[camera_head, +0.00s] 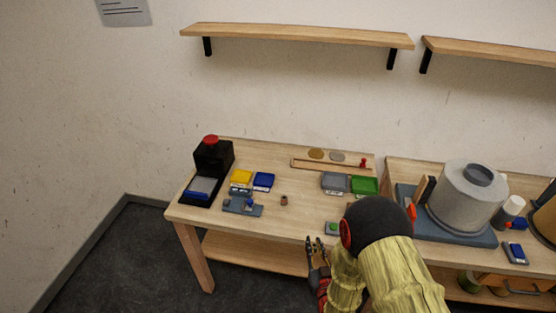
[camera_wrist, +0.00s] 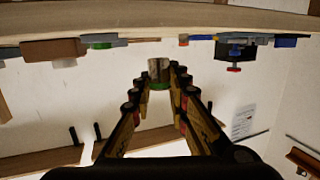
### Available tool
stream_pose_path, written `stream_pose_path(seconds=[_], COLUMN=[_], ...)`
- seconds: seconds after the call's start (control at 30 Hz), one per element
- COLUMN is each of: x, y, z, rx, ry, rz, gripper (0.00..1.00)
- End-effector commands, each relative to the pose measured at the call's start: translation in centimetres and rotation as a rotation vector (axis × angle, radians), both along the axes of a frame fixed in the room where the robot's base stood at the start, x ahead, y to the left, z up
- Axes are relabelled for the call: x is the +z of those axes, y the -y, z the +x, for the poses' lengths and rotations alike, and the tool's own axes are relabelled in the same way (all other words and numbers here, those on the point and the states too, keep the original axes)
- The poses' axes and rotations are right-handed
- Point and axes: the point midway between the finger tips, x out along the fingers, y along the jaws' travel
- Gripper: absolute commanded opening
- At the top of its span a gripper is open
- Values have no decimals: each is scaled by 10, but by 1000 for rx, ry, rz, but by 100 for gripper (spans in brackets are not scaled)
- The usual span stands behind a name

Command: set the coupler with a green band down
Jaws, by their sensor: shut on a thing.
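The coupler with a green band (camera_wrist: 159,70) is a short metallic cylinder between my fingertips in the wrist view, with its green band at the end nearer my palm. My gripper (camera_wrist: 158,80) is shut on it, a finger on each side. In the head view my gripper (camera_head: 317,250) is at the table's front edge, just left of my dark wrist housing. I cannot make out the coupler there. The wrist view is upside down, with the table (camera_wrist: 120,23) along the top; the coupler appears clear of other things.
In the head view the wooden table (camera_head: 265,229) holds a small brown cylinder (camera_head: 283,201), yellow (camera_head: 241,177), blue (camera_head: 263,180), grey (camera_head: 334,181) and green (camera_head: 364,185) trays, and a black stand with a red top (camera_head: 212,155).

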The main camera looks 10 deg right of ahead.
Motion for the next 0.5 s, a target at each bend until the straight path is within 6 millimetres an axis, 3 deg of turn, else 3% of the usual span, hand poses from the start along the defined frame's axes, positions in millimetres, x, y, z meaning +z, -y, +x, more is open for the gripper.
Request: stream_pose_path(seconds=[0.17,0.33,0.5], x=[13,59,99], y=[-28,-75,-97], z=[7,30,48], rx=[55,103,47], ry=[6,10,5], rz=[0,1,2], gripper=[0,0,0])
